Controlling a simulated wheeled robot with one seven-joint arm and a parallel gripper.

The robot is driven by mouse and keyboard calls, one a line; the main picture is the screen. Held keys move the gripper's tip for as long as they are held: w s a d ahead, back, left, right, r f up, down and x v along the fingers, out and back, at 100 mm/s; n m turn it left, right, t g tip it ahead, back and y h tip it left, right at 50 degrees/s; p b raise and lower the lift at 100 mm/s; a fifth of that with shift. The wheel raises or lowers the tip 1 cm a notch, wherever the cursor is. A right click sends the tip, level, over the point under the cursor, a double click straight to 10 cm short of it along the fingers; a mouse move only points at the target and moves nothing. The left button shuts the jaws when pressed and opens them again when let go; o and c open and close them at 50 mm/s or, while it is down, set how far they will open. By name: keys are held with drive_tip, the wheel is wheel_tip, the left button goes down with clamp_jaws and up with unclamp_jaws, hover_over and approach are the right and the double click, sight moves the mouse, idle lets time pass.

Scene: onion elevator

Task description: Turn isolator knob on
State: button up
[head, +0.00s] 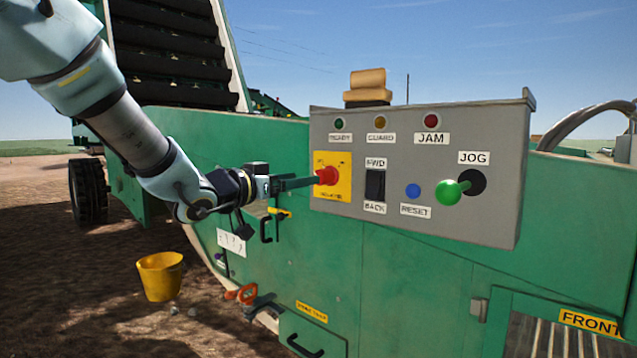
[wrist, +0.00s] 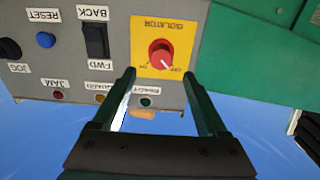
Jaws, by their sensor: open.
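The isolator knob is a red rotary knob (head: 328,176) on a yellow plate (head: 343,188) at the left end of the grey control panel (head: 480,120). In the wrist view the panel appears upside down, and the red knob (wrist: 162,54) sits on the yellow plate (wrist: 180,28) with a white pointer mark toward its lower right. My gripper (head: 312,180) reaches the plate from the left in the head view. In the wrist view my gripper (wrist: 163,85) has its green fingers spread apart, pointing at the plate with the knob between and just beyond the tips. I cannot tell whether they touch.
Indicator lamps line the panel's top. Open air lies in front of the panel.

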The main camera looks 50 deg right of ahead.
sight(324, 177)
drive_tip(key=d, duration=0.7)
drive_tip(key=shift+s+d+b, duration=0.1)
drive_tip(key=shift+s+b, duration=0.05)
drive_tip(key=shift+b, duration=0.15)
drive_tip(key=shift+c, duration=0.3)
clamp_jaws()
